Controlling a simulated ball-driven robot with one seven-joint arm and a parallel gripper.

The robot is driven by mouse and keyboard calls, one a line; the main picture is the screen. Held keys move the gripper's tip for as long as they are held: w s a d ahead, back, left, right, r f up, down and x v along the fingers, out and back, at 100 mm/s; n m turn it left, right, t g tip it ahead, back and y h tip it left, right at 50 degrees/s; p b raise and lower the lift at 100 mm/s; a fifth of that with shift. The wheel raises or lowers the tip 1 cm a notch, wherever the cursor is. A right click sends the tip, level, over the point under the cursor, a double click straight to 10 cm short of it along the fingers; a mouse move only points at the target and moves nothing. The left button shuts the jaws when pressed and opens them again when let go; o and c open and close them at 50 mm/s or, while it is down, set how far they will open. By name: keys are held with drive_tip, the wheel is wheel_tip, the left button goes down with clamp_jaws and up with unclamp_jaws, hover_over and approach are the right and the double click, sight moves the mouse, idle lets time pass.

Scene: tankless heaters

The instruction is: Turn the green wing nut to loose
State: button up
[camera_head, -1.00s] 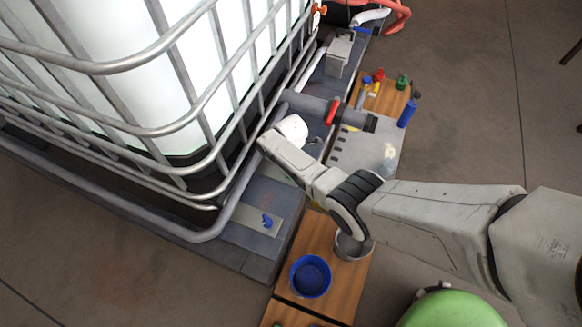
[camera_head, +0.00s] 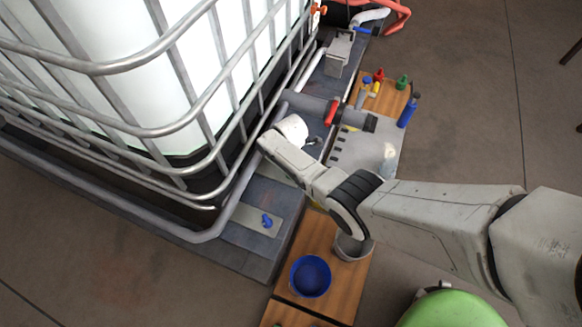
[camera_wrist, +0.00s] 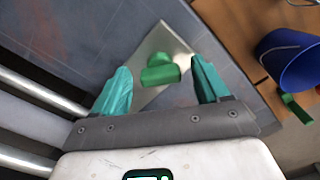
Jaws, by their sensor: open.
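The green wing nut (camera_wrist: 160,70) stands on a pale metal plate (camera_wrist: 176,44) in the wrist view. My gripper (camera_wrist: 160,64) is open, with one teal finger on each side of the nut and a visible gap on both sides. The fingers do not appear to touch it. How far the fingertips are above the plate is unclear. In the head view, my arm reaches in from the right and its wrist hides the area under it. The green nut does not show there.
A blue wing nut (camera_head: 267,221) sits on another plate. The caged white tank (camera_head: 150,70) stands close on the left. A blue bucket (camera_head: 310,276) and a grey pot (camera_head: 350,248) stand on wooden boards. A grey pipe with a red handle (camera_head: 331,112) lies beyond my wrist.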

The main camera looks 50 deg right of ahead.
wheel_tip(320, 180, up, 11)
drive_tip(key=p, duration=0.6)
drive_tip(key=shift+f, duration=0.1)
drive_tip(key=s+a+r+m, duration=0.4)
drive_tip(key=s+a+m, duration=0.4)
drive_tip(key=s, duration=0.4)
drive_tip(key=s+r+m+t, duration=0.1)
drive_tip(key=s+r+m, duration=0.6)
drive_tip(key=s+r, duration=0.6)
wheel_tip(320, 180, up, 17)
drive_tip(key=s+p, duration=0.1)
drive_tip(key=p, duration=1.8)
drive_tip(key=shift+s+a, duration=0.15)
drive_tip(key=shift+a, duration=0.2)
